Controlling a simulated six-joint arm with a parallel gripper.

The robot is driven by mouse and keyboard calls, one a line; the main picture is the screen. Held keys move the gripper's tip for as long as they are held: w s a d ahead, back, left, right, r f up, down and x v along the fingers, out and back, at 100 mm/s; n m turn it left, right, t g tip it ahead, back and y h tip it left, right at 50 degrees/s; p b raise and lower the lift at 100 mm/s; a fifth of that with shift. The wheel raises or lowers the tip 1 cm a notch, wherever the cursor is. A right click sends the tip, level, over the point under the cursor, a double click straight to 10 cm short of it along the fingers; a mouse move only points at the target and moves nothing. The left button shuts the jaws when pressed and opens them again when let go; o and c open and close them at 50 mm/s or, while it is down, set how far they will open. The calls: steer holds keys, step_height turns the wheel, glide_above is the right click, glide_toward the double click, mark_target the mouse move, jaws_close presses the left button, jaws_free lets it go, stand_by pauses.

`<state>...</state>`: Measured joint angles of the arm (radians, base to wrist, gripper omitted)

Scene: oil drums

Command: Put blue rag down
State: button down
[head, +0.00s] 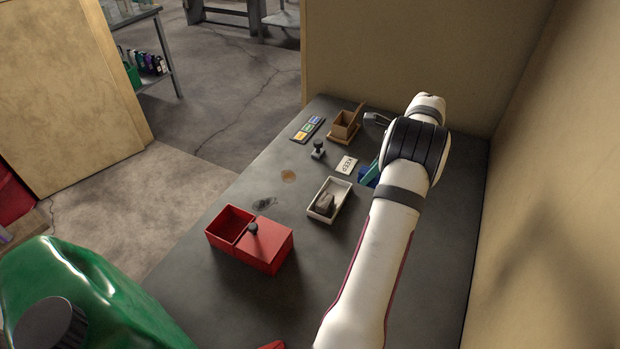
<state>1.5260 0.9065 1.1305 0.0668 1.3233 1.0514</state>
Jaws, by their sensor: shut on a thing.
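My arm runs up the right side of the picture, and its wrist is over the far right part of the grey table (316,262). My gripper is hidden behind my wrist and forearm, so its jaws and anything between them do not show. A blue thing (364,177) with a teal part peeks out just left of my arm, beside a white card marked KEEP (347,166). It may be the blue rag, but my arm covers most of it. I cannot tell whether it is held or resting on the table.
A white tray (317,213) holds a grey lump (326,202). A red box (265,249) with a black knob is nearer. A brown box (343,126), a small stamp-like thing (318,150) and a coloured strip (308,129) stand farther back. Walls bound the right and back.

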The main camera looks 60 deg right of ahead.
steer(key=w+f, duration=0.2)
steer(key=w, duration=0.1)
steer(key=w+d+f, duration=0.1)
steer(key=w+f, duration=0.1)
steer(key=w, duration=0.1)
steer(key=w+f, duration=0.2)
steer(key=w, duration=0.1)
steer(key=shift+w+d, duration=0.3)
steer(key=shift+f, duration=1.95)
steer(key=c, duration=0.7)
jaws_free()
steer(key=shift+f, duration=0.1)
steer(key=shift+c, duration=0.2)
steer(key=v, duration=1.2)
